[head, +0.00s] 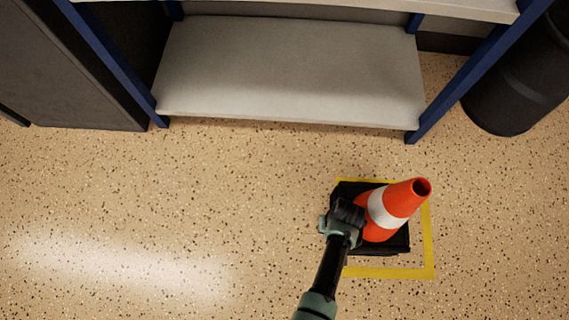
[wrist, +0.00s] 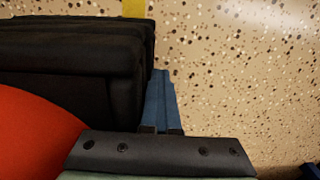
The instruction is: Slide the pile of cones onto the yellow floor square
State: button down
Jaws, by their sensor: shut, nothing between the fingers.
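The pile of cones (head: 400,202), orange with a white band and black stacked bases, stands within the yellow floor square (head: 429,240), toward its left and far side. Yellow line shows along the far, right and near sides. The bases and my gripper hide most of the left line, so I cannot tell if the bases overlap it. My gripper (head: 345,212) is shut and empty at the pile's left side. In the wrist view the blue fingertips (wrist: 160,100) are beside the black bases (wrist: 75,65), seemingly touching or very close. The orange cone (wrist: 35,135) and a yellow strip (wrist: 134,8) also show there.
A shelf unit with a grey board (head: 290,75) and blue posts stands behind the square. A dark bin (head: 515,90) is at the back right and a dark cabinet (head: 75,60) at the back left. The speckled floor (head: 150,220) to the left is clear.

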jog(key=shift+w+d+b, duration=0.2)
jog(key=shift+d+b, duration=0.45)
jog(key=shift+d, duration=1.2)
jog(key=shift+w+d+b, duration=0.2)
jog(key=shift+d+b, duration=0.45)
jog(key=shift+d, duration=1.2)
jog(key=shift+a+r+p, duration=0.15)
jog(key=shift+a+p, duration=0.3)
jog(key=shift+s+a+p, duration=0.15)
jog(key=shift+a+p, duration=0.35)
jog(key=shift+a, duration=0.35)
jog(key=shift+s+a+p, duration=0.1)
jog(key=shift+a+p, duration=0.35)
jog(key=shift+a, duration=0.4)
notch_tip(320, 180, up, 14)
jog(key=p, duration=1.4)
